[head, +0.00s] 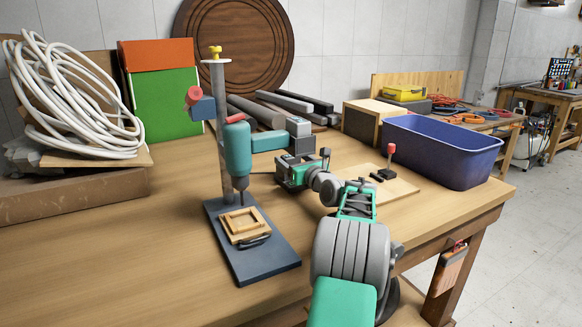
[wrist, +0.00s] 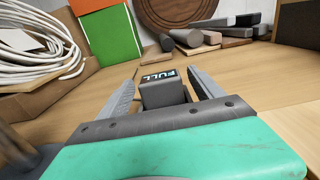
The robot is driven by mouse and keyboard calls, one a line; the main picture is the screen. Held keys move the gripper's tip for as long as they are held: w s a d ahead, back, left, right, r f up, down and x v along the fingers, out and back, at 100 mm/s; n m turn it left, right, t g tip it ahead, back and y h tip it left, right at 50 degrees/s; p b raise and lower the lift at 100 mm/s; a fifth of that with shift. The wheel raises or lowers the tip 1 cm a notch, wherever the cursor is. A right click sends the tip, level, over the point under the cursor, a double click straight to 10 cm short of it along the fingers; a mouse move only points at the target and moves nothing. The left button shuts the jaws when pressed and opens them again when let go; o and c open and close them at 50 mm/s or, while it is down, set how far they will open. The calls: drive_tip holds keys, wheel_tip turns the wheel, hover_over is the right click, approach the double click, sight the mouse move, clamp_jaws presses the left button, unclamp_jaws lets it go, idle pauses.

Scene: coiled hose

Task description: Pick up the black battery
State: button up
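The black battery (wrist: 163,93) shows in the wrist view as a dark grey block with a "FULL" label on top. It stands between the two fingers of my gripper (wrist: 160,90). The fingers are apart, with a narrow gap visible on each side of the block. In the head view, my gripper (head: 302,168) is low over the table, right of the drill stand, and a dark block (head: 302,146) at its fingers appears to be the battery. The battery's lower part is hidden behind the gripper body.
A drill stand (head: 270,262) with a teal drill (head: 237,150) stands close on the left. Grey pipes (head: 257,110) lie behind. A blue bin (head: 440,150) and a wooden board (head: 400,188) with a red-knobbed clamp (head: 390,160) are right. The wooden table's (head: 130,260) front left is clear.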

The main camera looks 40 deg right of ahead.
drive_tip(key=shift+r, duration=0.1)
clamp_jaws()
idle(0.6)
